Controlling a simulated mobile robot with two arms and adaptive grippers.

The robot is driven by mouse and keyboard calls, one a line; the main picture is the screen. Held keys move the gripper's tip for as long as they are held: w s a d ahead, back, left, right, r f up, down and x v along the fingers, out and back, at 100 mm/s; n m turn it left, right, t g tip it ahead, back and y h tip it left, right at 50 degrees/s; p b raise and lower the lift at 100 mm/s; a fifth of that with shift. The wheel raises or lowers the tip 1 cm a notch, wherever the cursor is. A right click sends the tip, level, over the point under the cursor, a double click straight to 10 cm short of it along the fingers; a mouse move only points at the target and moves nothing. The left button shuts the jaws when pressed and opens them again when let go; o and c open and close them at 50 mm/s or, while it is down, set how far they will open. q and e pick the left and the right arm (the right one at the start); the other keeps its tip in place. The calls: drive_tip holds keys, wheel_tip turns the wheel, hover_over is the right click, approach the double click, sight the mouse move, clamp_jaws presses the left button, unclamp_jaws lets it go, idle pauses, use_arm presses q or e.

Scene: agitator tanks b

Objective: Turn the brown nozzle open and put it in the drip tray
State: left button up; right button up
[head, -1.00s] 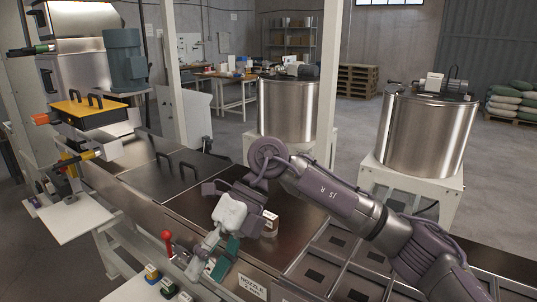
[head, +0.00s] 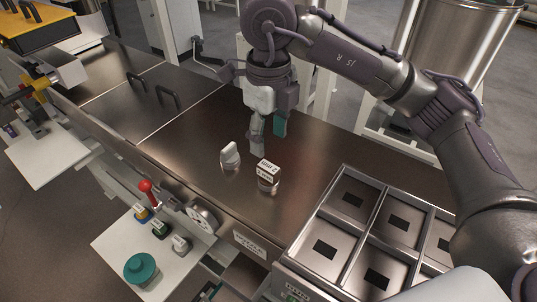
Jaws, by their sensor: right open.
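My right gripper (head: 268,136) points down over the steel bench top (head: 190,135). Its jaws are open with nothing between them. In front of it stand a small pale upright piece on a round base (head: 230,156) and a small round steel piece with a white printed label block (head: 268,176); neither is touched by the gripper. I cannot make out a brown nozzle for certain. A label reading "NOZZLE" (head: 250,243) is on the bench's front edge. I cannot tell which container is the drip tray. My left gripper is not in view.
A divided steel tray (head: 345,178) with several compartments is at right. A red-knobbed lever (head: 147,188) and a round fitting (head: 202,218) are at the front edge. A white shelf (head: 108,244) holds several coloured pieces and a teal knob (head: 140,267). The left bench has two black handles.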

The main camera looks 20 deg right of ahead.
sight(269, 166)
drive_tip(key=f, duration=0.4)
drive_tip(key=shift+w+d+p, duration=0.15)
drive_tip(key=shift+w+p, duration=0.1)
drive_tip(key=shift+p, duration=0.15)
wheel_tip(269, 166, down, 5)
drive_tip(key=shift+r+p, duration=0.15)
drive_tip(key=shift+p, duration=0.6)
drive_tip(key=shift+w+f, duration=0.1)
drive_tip(key=shift+f, duration=0.4)
drive_tip(key=c, duration=1.1)
drive_tip(key=o, duration=0.5)
drive_tip(key=shift+c, duration=0.2)
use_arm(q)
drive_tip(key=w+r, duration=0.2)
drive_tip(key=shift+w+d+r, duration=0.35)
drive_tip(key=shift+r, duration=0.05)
use_arm(e)
clamp_jaws()
drive_tip(key=shift+r, duration=0.65)
